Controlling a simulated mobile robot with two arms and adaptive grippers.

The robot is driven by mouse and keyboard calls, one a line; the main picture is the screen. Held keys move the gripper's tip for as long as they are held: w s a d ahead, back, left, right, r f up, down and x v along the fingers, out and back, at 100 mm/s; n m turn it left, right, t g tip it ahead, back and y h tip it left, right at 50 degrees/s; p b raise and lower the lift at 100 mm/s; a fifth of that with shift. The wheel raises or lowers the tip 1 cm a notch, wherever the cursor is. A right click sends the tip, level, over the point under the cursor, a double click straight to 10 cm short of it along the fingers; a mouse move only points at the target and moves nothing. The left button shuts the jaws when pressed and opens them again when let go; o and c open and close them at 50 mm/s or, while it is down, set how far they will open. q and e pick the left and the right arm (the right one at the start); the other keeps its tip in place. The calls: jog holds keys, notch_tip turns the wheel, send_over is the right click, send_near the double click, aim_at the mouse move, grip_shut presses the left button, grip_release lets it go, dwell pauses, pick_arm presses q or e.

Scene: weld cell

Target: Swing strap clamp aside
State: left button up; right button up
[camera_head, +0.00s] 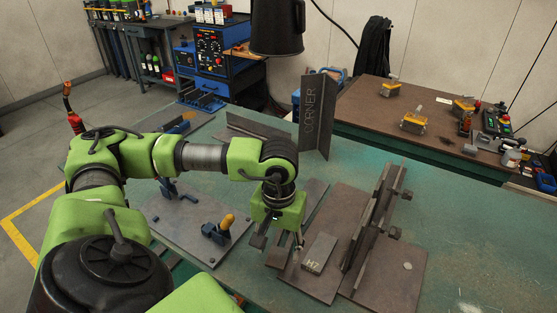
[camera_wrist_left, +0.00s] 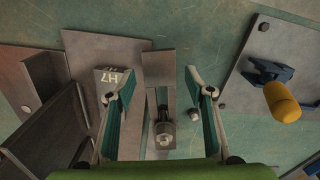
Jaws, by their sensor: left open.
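The strap clamp, a flat grey slotted bar (camera_wrist_left: 158,68), lies between the fingers of my left gripper (camera_wrist_left: 158,100) in the left wrist view. A bolt with a nut (camera_wrist_left: 165,132) stands in its slot. The gripper is open, with one finger on each side of the bar and gaps visible. In the head view the left gripper (camera_head: 279,240) hangs pointing down over the strap and partly hides it. A block marked H7 (camera_wrist_left: 108,76) lies beside the strap on a steel plate (camera_wrist_left: 82,48); the block also shows in the head view (camera_head: 318,252). My right gripper is not in view.
A plate with blue toggle clamps (camera_head: 185,222), one with an orange handle (camera_head: 228,221), lies left of the gripper. An upright CORNER angle piece (camera_head: 317,115) stands behind. Long steel angles (camera_head: 372,215) stand to the right. The green tabletop (camera_head: 475,240) is clear farther right.

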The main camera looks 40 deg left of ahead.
pick_arm(q)
notch_tip(320, 180, up, 11)
dwell(0.3)
jog(key=shift+r, duration=0.1)
dwell(0.4)
